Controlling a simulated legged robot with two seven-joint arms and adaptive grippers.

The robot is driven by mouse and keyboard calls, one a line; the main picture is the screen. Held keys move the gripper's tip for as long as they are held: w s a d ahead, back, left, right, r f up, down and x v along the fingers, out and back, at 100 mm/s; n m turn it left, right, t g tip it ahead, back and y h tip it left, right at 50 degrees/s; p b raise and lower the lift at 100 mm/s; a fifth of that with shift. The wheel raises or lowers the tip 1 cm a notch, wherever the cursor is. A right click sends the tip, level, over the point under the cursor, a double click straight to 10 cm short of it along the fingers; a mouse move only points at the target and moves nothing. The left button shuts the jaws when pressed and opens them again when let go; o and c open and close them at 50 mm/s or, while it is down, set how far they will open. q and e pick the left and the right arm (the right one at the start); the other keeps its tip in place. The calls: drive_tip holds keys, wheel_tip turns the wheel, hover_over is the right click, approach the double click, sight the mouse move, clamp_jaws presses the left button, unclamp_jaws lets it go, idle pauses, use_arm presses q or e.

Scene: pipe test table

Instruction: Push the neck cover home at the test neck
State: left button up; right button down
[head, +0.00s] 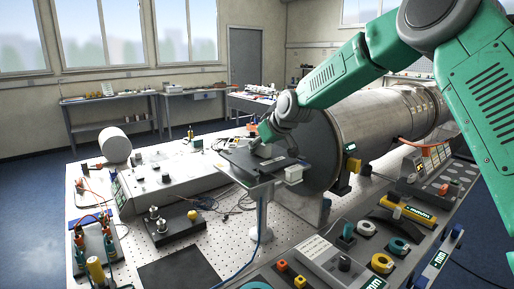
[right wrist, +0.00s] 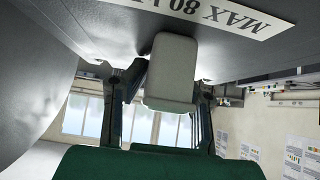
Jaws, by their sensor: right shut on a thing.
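My right gripper (head: 264,145) reaches from the right over a dark flat plate (head: 240,160) on a pale post. In the right wrist view the two dark fingers of the gripper (right wrist: 166,92) stand on either side of a pale grey rounded block, which I take to be the neck cover (right wrist: 172,70). The fingers are shut on it. Its far end meets or overlaps a dark grey surface (right wrist: 110,22); I cannot tell whether it is fully seated. The neck itself is hidden. The cover cannot be made out in the head view. My left gripper is out of view.
A large metal cylinder (head: 372,122) lies close to the right of the plate. A white label (right wrist: 235,18) reading "MAX 80" is near the cover. A pale block (head: 293,174) sits at the plate's right end. A grey control box (head: 175,180) stands to the left.

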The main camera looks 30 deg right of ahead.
drive_tip(key=shift+f+b, duration=0.35)
drive_tip(key=shift+f, duration=0.4)
drive_tip(key=c, duration=1.2)
unclamp_jaws()
drive_tip(key=v, duration=1.1)
drive_tip(key=shift+s+r, duration=0.25)
drive_tip(key=shift+r, duration=0.05)
drive_tip(key=shift+d, duration=0.1)
